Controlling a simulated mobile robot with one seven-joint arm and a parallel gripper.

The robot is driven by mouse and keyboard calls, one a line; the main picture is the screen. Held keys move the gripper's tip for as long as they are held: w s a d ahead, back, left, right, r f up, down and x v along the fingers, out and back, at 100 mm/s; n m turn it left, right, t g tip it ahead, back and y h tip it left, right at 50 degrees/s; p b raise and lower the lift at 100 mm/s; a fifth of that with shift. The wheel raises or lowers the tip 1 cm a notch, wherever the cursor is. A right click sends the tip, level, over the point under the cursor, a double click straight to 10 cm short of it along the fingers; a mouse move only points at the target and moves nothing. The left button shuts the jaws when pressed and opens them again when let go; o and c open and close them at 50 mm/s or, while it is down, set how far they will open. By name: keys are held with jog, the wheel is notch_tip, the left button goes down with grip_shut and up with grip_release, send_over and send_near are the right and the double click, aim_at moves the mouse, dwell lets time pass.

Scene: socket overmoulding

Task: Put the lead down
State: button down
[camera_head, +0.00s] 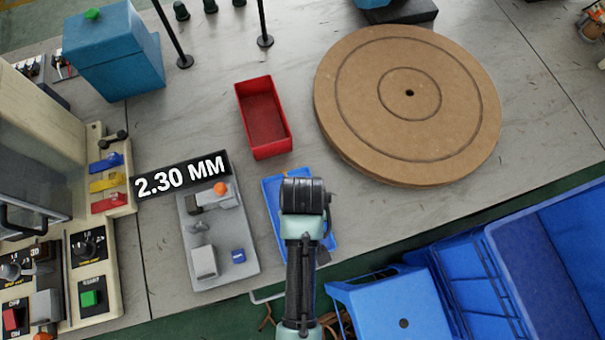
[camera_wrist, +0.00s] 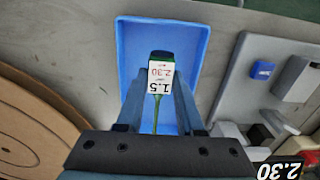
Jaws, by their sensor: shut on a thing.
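The lead (camera_wrist: 156,108) shows in the wrist view as a thin green wire with a dark green end and a white tag marked 2.30 and 1.5. My gripper (camera_wrist: 160,98) is shut on it, with a finger on each side. The lead is over the blue tray (camera_wrist: 128,45); I cannot tell whether it touches the tray floor. In the head view my arm covers much of the blue tray (camera_head: 272,192) and hides the lead and the fingertips.
A red bin (camera_head: 263,118) stands behind the tray. A grey gauge plate (camera_head: 222,262) with a 2.30 MM display (camera_head: 182,178) lies to the left. A round brown turntable (camera_head: 408,105) is at the right. The table's front edge is close to the tray.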

jog(key=shift+f, duration=2)
jog(key=shift+f, duration=0.1)
jog(key=c, duration=0.5)
grip_release()
jog(key=shift+c, duration=0.2)
